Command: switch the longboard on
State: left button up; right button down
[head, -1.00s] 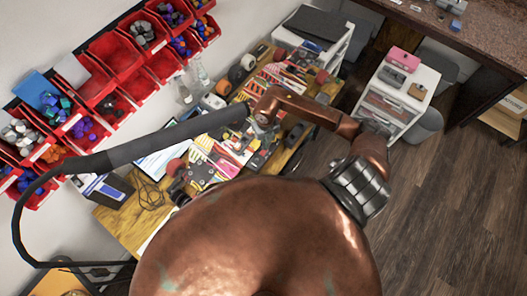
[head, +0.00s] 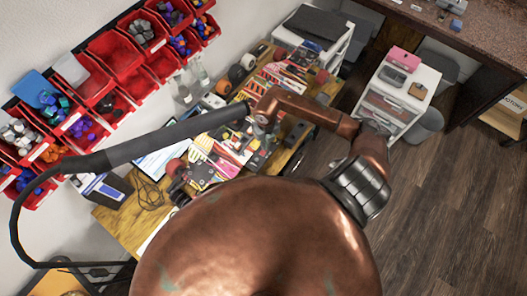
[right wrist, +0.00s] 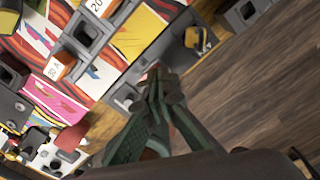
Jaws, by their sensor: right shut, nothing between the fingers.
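The longboard (head: 278,78) lies on the wooden workbench, its deck covered in a bright striped graphic. The right arm crosses over it in the head view and hides part of it. In the right wrist view the deck (right wrist: 140,34) shows at upper left with grey modules and orange parts marked with numbers. My right gripper (right wrist: 160,82) is shut and empty, its fingertips over a grey module (right wrist: 125,97) near the board's edge; I cannot tell whether they touch it. No switch is clearly told apart. My left gripper is not in view.
Red bins (head: 115,52) of small parts hang on the wall at left. A dark tube (head: 175,134) runs across the bench. A white drawer unit (head: 418,77) stands to the right of the bench (head: 122,222). The wooden floor (head: 450,190) at right is clear.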

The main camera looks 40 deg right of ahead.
jog(key=shift+f+b, duration=0.6)
jog(key=shift+f, duration=0.2)
dwell(0.4)
jog(key=shift+r+p, duration=2.35)
jog(key=shift+r, duration=1.2)
